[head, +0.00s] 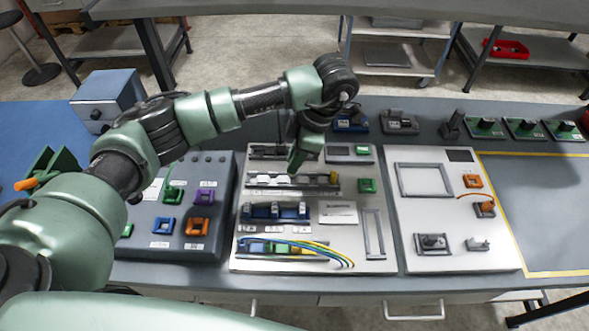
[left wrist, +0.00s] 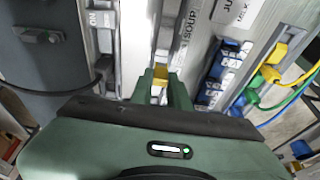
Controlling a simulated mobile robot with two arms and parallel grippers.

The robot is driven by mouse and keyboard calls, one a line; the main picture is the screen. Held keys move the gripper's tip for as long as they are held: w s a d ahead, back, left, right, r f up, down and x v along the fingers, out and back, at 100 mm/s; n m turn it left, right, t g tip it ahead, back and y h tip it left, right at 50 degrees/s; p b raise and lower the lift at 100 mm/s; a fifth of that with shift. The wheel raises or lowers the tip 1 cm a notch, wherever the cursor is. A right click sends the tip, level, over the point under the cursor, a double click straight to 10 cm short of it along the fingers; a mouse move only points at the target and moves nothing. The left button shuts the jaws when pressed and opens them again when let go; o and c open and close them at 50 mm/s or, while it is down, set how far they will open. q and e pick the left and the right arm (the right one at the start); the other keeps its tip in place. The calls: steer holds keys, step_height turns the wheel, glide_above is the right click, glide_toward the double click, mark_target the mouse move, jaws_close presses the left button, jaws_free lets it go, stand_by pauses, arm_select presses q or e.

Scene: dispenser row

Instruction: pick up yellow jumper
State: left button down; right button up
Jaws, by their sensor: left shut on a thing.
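The yellow jumper (left wrist: 159,74) shows in the left wrist view between the two green fingertips of my left gripper (left wrist: 160,88). The gripper is shut on it. In the head view, my left gripper (head: 293,168) points down over the upper rails of the middle light panel (head: 352,252), and its fingers hide the jumper. I cannot tell whether the jumper touches the rail below. My right gripper is in neither view.
A small yellow piece (head: 333,178) sits on the second rail, right of my fingers. Blue blocks (head: 275,211) and several coloured wires (head: 325,250) are lower on the panel. A grey-blue button panel (head: 150,245) stands left, another light panel (head: 450,205) right.

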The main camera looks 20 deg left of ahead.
arm_select(q)
step_height(320, 180, up, 16)
steer(key=b, duration=0.1)
steer(key=shift+r+p, duration=0.8)
steer(key=shift+r, duration=0.2)
stand_by(1.0)
step_height(320, 180, up, 3)
steer(key=shift+p, duration=1.2)
